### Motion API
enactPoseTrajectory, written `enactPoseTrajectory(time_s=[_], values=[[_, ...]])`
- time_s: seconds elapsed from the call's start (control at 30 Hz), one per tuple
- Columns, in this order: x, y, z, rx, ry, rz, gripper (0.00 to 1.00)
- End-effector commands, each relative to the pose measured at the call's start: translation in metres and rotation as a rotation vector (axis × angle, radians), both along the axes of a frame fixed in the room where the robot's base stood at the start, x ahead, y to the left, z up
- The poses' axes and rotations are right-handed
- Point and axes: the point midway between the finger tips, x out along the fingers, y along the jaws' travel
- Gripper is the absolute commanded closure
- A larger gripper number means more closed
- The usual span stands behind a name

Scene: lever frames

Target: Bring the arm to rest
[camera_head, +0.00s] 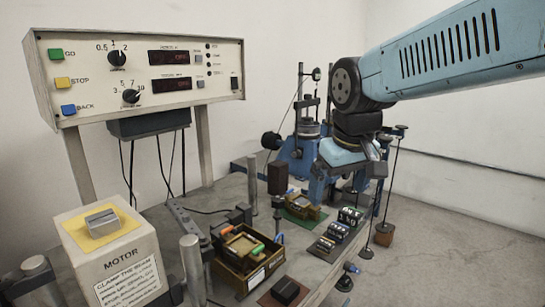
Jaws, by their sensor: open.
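My light blue arm reaches in from the upper right, over the far part of the bench. Its wrist bends down at dark round joints. My gripper (346,183) hangs below the wrist, pointing down above the far right side of the bench. It is open, and I see nothing held between its jaws. The fingertips are partly lost against the blue and dark parts behind them, so I cannot tell how far they are above the bench.
A control panel (215,78) with coloured buttons stands at left on posts. A motor box (110,253) is at front left. A wooden tray (232,278), a blue lever frame (292,152) and small dark blocks (325,243) crowd the bench.

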Motion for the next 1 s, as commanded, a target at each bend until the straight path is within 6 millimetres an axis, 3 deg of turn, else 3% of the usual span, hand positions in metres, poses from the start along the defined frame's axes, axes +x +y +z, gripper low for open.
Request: enactPoseTrajectory(time_s=[0.03,0.2,0.4,0.6,1.0], values=[[-0.009,-0.017,0.001,0.012,-0.025,-0.045,0.00],[-0.035,-0.060,0.000,0.052,-0.100,-0.179,0.00],[-0.062,-0.094,-0.007,0.093,-0.167,-0.295,0.00],[-0.073,-0.106,-0.010,0.111,-0.195,-0.342,0.00],[-0.073,-0.106,-0.011,0.112,-0.196,-0.344,0.00]])
